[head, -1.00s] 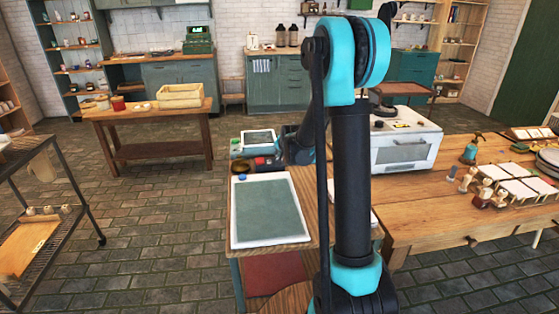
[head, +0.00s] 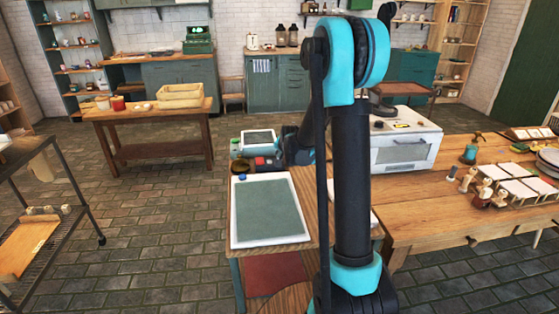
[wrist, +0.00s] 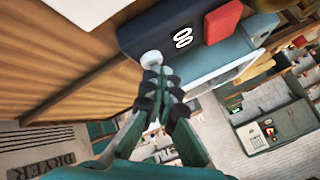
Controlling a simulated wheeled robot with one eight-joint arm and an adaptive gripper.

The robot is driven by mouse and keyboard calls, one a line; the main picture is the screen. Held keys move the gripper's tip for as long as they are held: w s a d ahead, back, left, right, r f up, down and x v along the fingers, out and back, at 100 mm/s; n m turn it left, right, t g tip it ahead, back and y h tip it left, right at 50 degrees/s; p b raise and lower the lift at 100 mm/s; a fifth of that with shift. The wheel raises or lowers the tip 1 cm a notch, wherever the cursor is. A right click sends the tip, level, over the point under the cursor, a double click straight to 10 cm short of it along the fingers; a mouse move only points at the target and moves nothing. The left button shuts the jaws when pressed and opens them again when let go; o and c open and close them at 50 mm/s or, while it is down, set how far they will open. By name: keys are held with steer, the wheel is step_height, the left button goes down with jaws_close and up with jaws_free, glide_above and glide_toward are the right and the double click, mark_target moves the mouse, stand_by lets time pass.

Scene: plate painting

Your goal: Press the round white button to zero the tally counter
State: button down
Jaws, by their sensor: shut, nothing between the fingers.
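The tally counter is a dark blue box (wrist: 183,30) in the wrist view, with a white marking like a tilted 8 or two zeros on its face. The round white button (wrist: 151,60) is at its lower left corner. My gripper (wrist: 162,74) is shut and empty, its fingertips right at the button and overlapping its lower edge. I cannot tell whether they press it. In the head view, my gripper (head: 284,158) is low at the table's far end, beside the red part (head: 261,161) of the counter area. The button is not visible there.
A red block (wrist: 222,21) adjoins the counter. A device with a pale screen (head: 258,137) stands just behind. A white-framed green board (head: 270,212) lies in front, and a white oven-like box (head: 405,150) stands to the right.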

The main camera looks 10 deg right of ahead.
steer(key=shift+r, duration=0.65)
steer(key=shift+r, duration=2.5)
